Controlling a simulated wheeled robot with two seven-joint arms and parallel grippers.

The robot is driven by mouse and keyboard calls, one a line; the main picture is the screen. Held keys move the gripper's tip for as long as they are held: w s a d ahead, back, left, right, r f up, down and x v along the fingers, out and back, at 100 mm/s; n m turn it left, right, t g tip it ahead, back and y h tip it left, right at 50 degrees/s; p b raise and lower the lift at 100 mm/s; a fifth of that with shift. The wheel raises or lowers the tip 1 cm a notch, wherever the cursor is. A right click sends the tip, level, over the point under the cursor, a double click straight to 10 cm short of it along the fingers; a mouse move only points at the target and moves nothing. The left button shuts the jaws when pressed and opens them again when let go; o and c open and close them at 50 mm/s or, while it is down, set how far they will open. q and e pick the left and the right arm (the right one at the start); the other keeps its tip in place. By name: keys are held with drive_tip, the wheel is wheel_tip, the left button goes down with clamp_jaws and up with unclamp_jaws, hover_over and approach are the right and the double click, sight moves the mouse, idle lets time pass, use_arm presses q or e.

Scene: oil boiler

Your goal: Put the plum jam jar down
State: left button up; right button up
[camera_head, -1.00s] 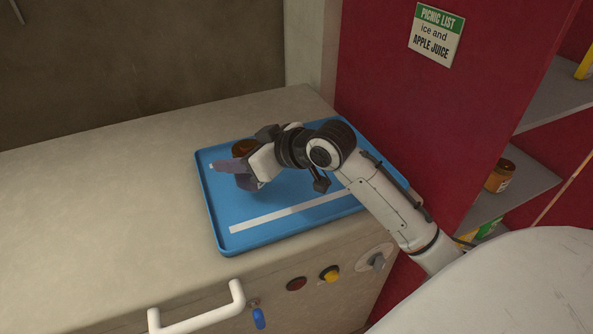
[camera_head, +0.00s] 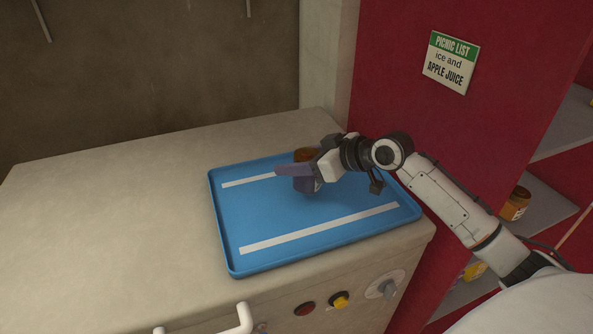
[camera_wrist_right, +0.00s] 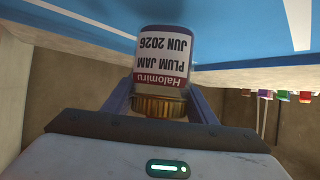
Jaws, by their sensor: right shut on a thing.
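The plum jam jar (camera_wrist_right: 163,55) shows in the right wrist view with a white and red label and a gold lid, upside down in that picture. My right gripper (camera_head: 303,176) is shut on it, with one finger on each side. The jar is over the back part of the blue tray (camera_head: 235,225). I cannot tell whether its base touches the tray. My left gripper is not in view.
The tray has white strips (camera_head: 320,228) and lies on a beige counter (camera_head: 110,220). Its front and left parts are clear. A red wall (camera_head: 400,115) rises at the right. Another jar (camera_head: 515,204) stands on a shelf there. Knobs and a white handle are on the counter's front.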

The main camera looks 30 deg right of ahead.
wheel_tip(320, 180, down, 2)
drive_tip(key=shift+f, duration=0.2)
drive_tip(key=o, duration=1.4)
drive_tip(key=shift+f, duration=0.15)
drive_tip(key=shift+c, duration=0.2)
drive_tip(key=v, duration=1.2)
drive_tip(key=shift+c, duration=0.4)
